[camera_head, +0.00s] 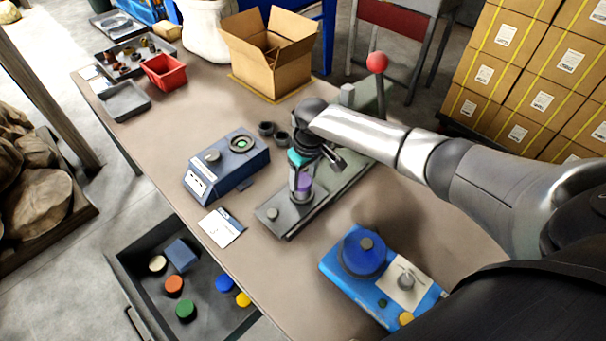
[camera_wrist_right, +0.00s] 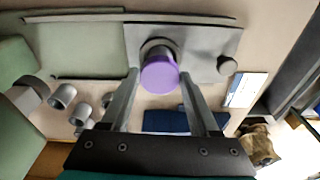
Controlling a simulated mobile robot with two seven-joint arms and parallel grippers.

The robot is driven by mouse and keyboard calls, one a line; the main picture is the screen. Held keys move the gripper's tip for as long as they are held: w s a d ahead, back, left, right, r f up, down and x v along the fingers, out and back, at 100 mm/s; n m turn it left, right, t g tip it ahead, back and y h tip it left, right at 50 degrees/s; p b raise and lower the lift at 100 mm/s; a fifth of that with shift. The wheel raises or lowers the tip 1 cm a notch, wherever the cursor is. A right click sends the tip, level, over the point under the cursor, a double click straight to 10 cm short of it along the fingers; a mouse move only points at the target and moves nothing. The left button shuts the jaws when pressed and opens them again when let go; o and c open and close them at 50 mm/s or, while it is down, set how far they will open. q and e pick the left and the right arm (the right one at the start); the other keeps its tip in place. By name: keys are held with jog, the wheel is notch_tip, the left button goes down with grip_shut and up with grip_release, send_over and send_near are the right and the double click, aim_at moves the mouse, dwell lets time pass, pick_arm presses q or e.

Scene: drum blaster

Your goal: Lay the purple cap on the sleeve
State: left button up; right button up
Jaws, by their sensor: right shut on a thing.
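The purple cap (camera_head: 305,183) is between the fingers of my right gripper (camera_head: 301,177), which is shut on it. In the right wrist view the round purple cap (camera_wrist_right: 160,76) shows between the two fingertips. The grey sleeve (camera_head: 301,196) stands upright on the flat grey bed of a fixture, directly below the cap. In the right wrist view the sleeve (camera_wrist_right: 157,46) shows partly behind the cap. I cannot tell whether the cap touches the sleeve or hangs just above it. My left gripper is not in view.
The grey fixture (camera_head: 330,196) has a knob at its near end and a red-balled lever (camera_head: 377,62) at its far end. A blue-grey box (camera_head: 228,163) stands left, a blue device (camera_head: 362,262) in front. Grey cups (camera_head: 274,132) stand behind. An open drawer (camera_head: 150,250) holds coloured caps.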

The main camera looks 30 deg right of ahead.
dwell(0.3)
jog(key=o, duration=1.4)
notch_tip(320, 180, up, 6)
jog(key=p, duration=0.7)
jog(key=shift+s+f, duration=0.1)
